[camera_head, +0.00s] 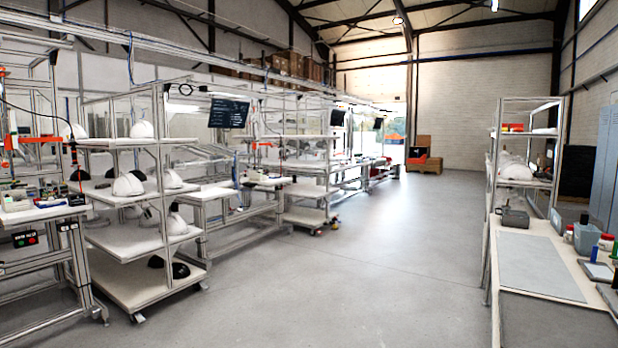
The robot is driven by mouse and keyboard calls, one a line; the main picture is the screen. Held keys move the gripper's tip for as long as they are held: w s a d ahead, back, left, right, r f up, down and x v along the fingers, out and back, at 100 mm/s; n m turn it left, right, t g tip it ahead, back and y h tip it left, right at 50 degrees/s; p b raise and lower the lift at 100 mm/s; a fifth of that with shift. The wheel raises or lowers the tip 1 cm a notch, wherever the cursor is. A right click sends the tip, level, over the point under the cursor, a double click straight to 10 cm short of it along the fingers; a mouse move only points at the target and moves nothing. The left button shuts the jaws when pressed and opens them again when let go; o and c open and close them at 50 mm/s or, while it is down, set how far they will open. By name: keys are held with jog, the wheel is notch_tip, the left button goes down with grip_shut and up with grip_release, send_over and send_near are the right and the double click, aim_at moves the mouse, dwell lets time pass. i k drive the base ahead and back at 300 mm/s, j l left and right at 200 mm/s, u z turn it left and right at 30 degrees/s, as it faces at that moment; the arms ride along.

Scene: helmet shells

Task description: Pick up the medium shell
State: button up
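Several helmet shells stand on a white shelf rack (150,200) at the left. A white shell (128,185) sits on the second shelf, with another white shell (172,179) to its right. One white shell (141,129) is on the top shelf. A white shell (175,223) is on the third shelf. A black shell (180,269) lies on the bottom shelf, partly behind the rack's post. I cannot tell from this distance which shell is the medium one. My gripper is not in view.
Open grey floor (370,260) runs down the middle. A workbench (540,262) with a grey mat, boxes and tools stands at the right. A second rack (306,190) and more workstations line the left side. Cardboard boxes (424,158) stand far back.

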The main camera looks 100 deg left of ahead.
aim_at(127, 184)
jog(key=u, duration=0.55)
jog(key=i+u, duration=0.1)
jog(key=u, duration=0.95)
jog(key=l+u, duration=0.15)
jog(key=u, duration=0.9)
jog(key=l+u, duration=0.15)
jog(key=u, duration=0.9)
jog(key=l+u, duration=0.15)
jog(key=u, duration=0.4)
jog(key=i+z, duration=0.4)
jog(key=i, duration=1.25)
jog(key=i+u, duration=0.1)
jog(key=i, duration=0.4)
jog(key=i+l+u, duration=0.15)
jog(key=i, duration=0.3)
jog(key=i+l+u, duration=0.1)
jog(key=i, duration=0.4)
jog(key=i+l+u, duration=0.15)
jog(key=i, duration=0.3)
jog(key=l, duration=0.1)
